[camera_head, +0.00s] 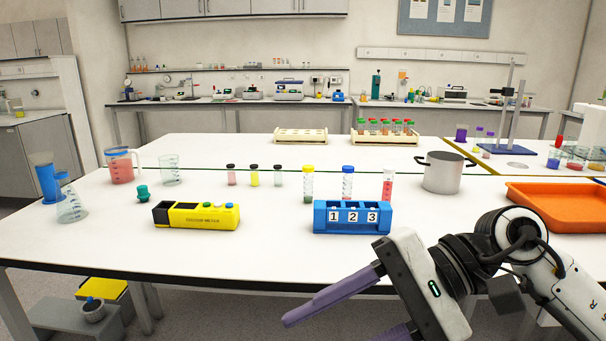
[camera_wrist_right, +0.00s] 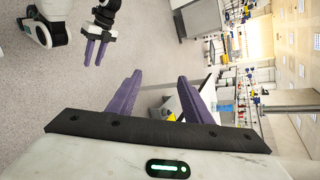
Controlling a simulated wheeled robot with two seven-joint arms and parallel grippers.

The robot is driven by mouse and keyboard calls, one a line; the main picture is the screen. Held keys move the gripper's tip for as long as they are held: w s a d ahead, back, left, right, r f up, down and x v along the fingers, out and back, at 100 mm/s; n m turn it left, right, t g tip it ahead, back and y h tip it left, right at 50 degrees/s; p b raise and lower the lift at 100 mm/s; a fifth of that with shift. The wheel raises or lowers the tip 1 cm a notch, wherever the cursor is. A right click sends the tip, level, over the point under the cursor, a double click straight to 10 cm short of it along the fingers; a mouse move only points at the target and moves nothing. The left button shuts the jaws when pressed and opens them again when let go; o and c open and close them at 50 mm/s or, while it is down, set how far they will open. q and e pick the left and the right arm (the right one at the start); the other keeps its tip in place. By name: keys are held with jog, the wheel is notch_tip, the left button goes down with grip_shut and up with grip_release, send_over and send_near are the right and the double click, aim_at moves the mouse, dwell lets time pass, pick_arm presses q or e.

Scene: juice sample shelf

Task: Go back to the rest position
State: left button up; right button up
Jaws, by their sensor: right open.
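My right gripper (camera_head: 333,325) reaches in from the lower right of the head view, in front of the table's front edge. Its purple fingers are spread and nothing shows between them. In the right wrist view, the right gripper (camera_wrist_right: 160,77) is open and empty above the floor. My left gripper (camera_wrist_right: 94,64) shows small at the upper left of that view, with two purple fingers side by side; its opening is too small to tell. The left gripper is not in the head view.
The white table (camera_head: 265,240) holds a blue numbered rack (camera_head: 352,229), a yellow meter (camera_head: 196,216), three capped vials, three capped tubes just behind the rack, a metal pot (camera_head: 443,176) and an orange tray (camera_head: 560,212). Beakers stand at the left. The table's front strip is bare.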

jog(key=w+a+r+m+t+y, duration=0.1)
jog(key=a+r+m+t+y, duration=0.25)
jog(key=m+y, duration=0.85)
jog(key=w+d+f+m+t+h, duration=0.35)
jog(key=f+m+t, duration=0.2)
jog(key=m, duration=0.55)
jog(key=w+d+f+m+t+h+p, duration=0.15)
jog(key=d+f+m+t+h, duration=0.3)
jog(key=m, duration=0.75)
jog(key=w+d+f+m+t+h, duration=0.25)
jog(key=f+m+t+h, duration=0.35)
jog(key=m, duration=0.5)
jog(key=s+d+f+m+g+h, duration=0.2)
jog(key=f+m+h, duration=0.1)
jog(key=f+m, duration=0.4)
jog(key=s+d+f+m+g+h, duration=0.1)
jog(key=s+d+f+m+h, duration=0.2)
jog(key=f+m, duration=0.35)
jog(key=s+d+f+m+g+h, duration=0.1)
jog(key=s+f+m+g, duration=0.5)
jog(key=s+f, duration=0.7)
jog(key=shift+s+d+f+h, duration=0.15)
jog(key=shift+s+f+h, duration=0.2)
jog(key=shift+f, duration=0.5)
jog(key=shift+c, duration=0.3)
